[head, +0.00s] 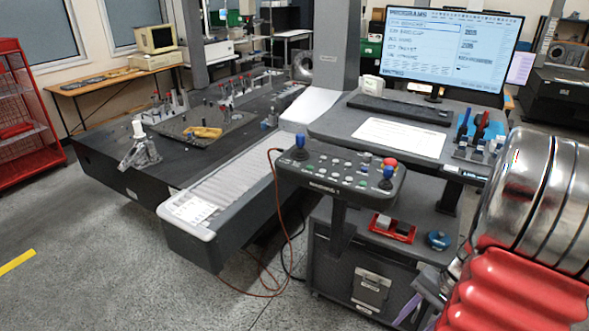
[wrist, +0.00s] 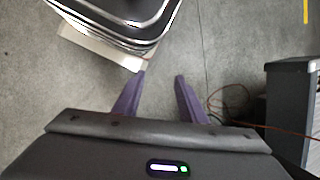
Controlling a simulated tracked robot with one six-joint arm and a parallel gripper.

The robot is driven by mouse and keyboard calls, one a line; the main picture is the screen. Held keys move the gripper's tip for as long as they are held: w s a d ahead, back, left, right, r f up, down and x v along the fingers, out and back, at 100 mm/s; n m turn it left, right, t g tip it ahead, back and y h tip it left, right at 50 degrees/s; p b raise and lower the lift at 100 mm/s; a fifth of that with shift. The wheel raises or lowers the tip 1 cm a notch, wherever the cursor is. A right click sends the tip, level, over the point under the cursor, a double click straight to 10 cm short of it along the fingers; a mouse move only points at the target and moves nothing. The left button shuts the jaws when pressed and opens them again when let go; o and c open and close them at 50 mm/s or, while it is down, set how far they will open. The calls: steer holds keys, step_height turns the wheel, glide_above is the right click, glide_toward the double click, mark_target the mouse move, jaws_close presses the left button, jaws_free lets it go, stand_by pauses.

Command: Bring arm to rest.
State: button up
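My gripper (wrist: 160,79) shows in the wrist view as two purple fingers. They are spread apart with nothing between them, and grey floor shows behind them. In the head view, my chrome and red arm fills the lower right, in front of the control desk's right side. A bit of purple finger shows low beside it, near the cabinet under the desk. The rest of the gripper is hidden or out of frame there.
The joystick console (head: 335,178) and desk with a monitor (head: 452,50) stand ahead. The dark measuring table (head: 100,160) is at left, and a red rack (head: 25,115) beyond it. Cables (wrist: 235,118) lie on the floor near a dark cabinet (wrist: 292,110). Floor at front left is clear.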

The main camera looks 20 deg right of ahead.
steer(key=w+a+r+n+t+h, duration=0.2)
steer(key=a+r+n, duration=0.5)
steer(key=a+r, duration=0.4)
steer(key=w+a+r+n+t+h, duration=0.2)
steer(key=w+a+r+n, duration=0.2)
steer(key=a+r, duration=0.6)
steer(key=a+n, duration=0.2)
steer(key=a, duration=0.4)
steer(key=shift+w+r+n+t, duration=0.15)
steer(key=shift+r+n+t, duration=0.15)
steer(key=shift+r+n, duration=0.1)
